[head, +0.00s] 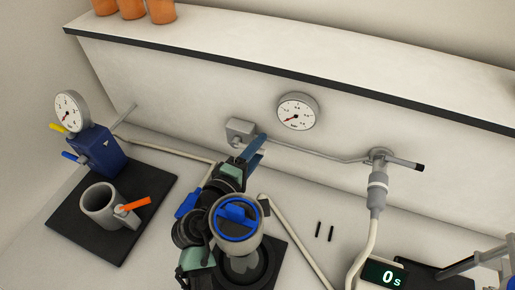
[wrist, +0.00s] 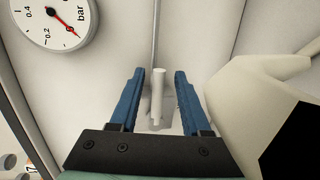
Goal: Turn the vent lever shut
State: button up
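My gripper (head: 256,150) reaches to a grey box (head: 240,130) on the back wall. In the wrist view its two blue fingers (wrist: 158,88) are apart, with a short pale grey cylinder (wrist: 157,90) showing between them. I see gaps on both sides of it, so the fingers do not appear to touch it. The cylinder may be the vent lever's handle, but no label shows and I cannot tell. The box is partly hidden by my gripper in the head view. A thin pipe (head: 310,151) runs from the box to a valve (head: 380,157) with a black-tipped handle (head: 420,167).
A round gauge (head: 298,111) is on the wall close to my gripper; it also shows in the wrist view (wrist: 53,22). At left are a blue unit (head: 93,151) and a grey cup (head: 100,204) with an orange handle. A display (head: 384,275) reads 0 s.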

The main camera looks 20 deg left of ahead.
jog(key=shift+r, duration=0.1)
notch_tip(320, 180, up, 10)
jog(key=shift+f+p, duration=0.1)
jog(key=shift+p, duration=0.35)
dwell(0.4)
